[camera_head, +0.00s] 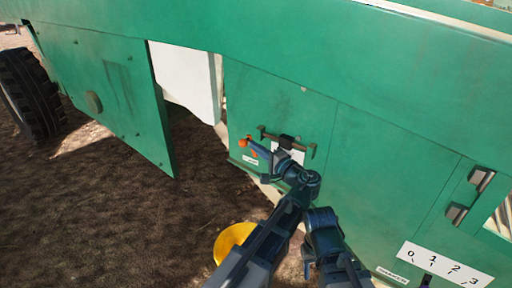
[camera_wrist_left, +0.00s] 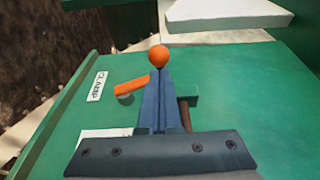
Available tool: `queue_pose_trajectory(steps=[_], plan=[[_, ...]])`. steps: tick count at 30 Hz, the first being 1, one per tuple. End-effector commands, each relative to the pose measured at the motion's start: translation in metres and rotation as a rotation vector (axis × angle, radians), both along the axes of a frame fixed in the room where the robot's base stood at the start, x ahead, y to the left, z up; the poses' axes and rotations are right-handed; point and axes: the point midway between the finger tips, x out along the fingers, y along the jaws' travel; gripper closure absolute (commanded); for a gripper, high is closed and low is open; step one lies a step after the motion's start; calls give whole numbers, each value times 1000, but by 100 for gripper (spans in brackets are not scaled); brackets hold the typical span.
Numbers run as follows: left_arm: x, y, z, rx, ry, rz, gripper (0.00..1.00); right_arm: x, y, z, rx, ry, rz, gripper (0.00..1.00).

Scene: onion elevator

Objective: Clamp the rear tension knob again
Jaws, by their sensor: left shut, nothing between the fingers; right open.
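An orange ball knob (camera_head: 246,141) stands out from the green panel; it also shows in the left wrist view (camera_wrist_left: 158,56). An orange lever (camera_wrist_left: 131,86) lies beside it, next to a white label reading CLAMP (camera_wrist_left: 97,86). My left gripper (camera_head: 255,148) is shut and empty. In the left wrist view its fingertips (camera_wrist_left: 158,76) point at the ball and overlap its lower edge; I cannot tell whether they touch it. My right gripper (camera_head: 322,226) is lower right, away from the knob and open; its fingers are hard to make out.
A dark bar with brackets (camera_head: 312,150) sits on the green panel (camera_head: 365,150) beside the knob. A white 0-to-3 scale (camera_head: 445,264) is at lower right. A yellow round part (camera_head: 232,238) lies below. An opened green door (camera_head: 160,130) and a tyre (camera_head: 30,95) stand left.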

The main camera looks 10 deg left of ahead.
Motion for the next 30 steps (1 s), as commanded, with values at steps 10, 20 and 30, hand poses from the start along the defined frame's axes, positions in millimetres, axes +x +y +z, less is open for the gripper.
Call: queue_pose_trajectory(steps=[10, 20, 30], plan=[[1, 2, 5, -34, 13, 0, 100, 0, 0, 12, -1, 0, -1, 50], [2, 6, 4, -85, 32, 0, 100, 0, -1, 24, -2, 0, -3, 50], [6, 16, 15, -239, 87, 2, 100, 0, -2, 68, -7, 1, -10, 50]])
